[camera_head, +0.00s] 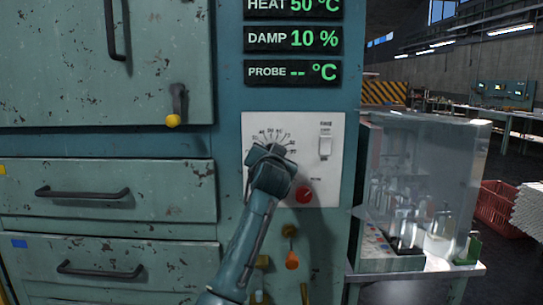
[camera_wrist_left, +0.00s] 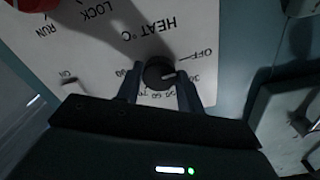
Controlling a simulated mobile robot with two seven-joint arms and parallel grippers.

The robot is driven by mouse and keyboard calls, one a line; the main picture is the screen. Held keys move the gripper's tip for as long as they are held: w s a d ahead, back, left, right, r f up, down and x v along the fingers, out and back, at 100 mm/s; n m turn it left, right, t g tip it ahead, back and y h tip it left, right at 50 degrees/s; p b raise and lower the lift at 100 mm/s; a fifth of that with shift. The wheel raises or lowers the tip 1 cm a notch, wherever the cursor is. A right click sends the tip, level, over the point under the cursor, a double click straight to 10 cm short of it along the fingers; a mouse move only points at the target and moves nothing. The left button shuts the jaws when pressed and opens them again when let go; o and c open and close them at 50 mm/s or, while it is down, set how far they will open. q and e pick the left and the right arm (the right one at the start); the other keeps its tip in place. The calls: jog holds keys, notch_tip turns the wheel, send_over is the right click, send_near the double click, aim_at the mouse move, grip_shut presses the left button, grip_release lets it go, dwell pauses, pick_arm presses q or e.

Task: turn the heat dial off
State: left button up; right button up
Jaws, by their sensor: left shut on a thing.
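The heat dial (camera_wrist_left: 158,72) is a small dark round knob on a white panel (camera_head: 323,182). In the wrist view it sits between the fingers of my left gripper (camera_wrist_left: 159,76), which are shut on its sides. Its pale pointer line points right, close to the 30 mark; the OFF mark (camera_wrist_left: 203,54) lies just beyond. In the head view my left gripper (camera_head: 270,152) covers the dial, and only part of the number scale (camera_head: 271,134) shows above it. My right gripper is not in view.
The display (camera_head: 293,8) above reads heat 50 °C, damp 10 %, and a blank probe. A white rocker switch (camera_head: 325,146) and a red button (camera_head: 304,194) share the panel. An orange-tipped handle (camera_head: 291,261) is below. A clear case (camera_head: 420,170) of glassware stands right.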

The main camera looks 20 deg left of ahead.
pick_arm(q)
jog(key=o, duration=1)
jog(key=b+v, duration=0.1)
jog(key=v, duration=1.2)
jog(key=shift+s+b, duration=0.1)
jog(key=shift+b, duration=0.3)
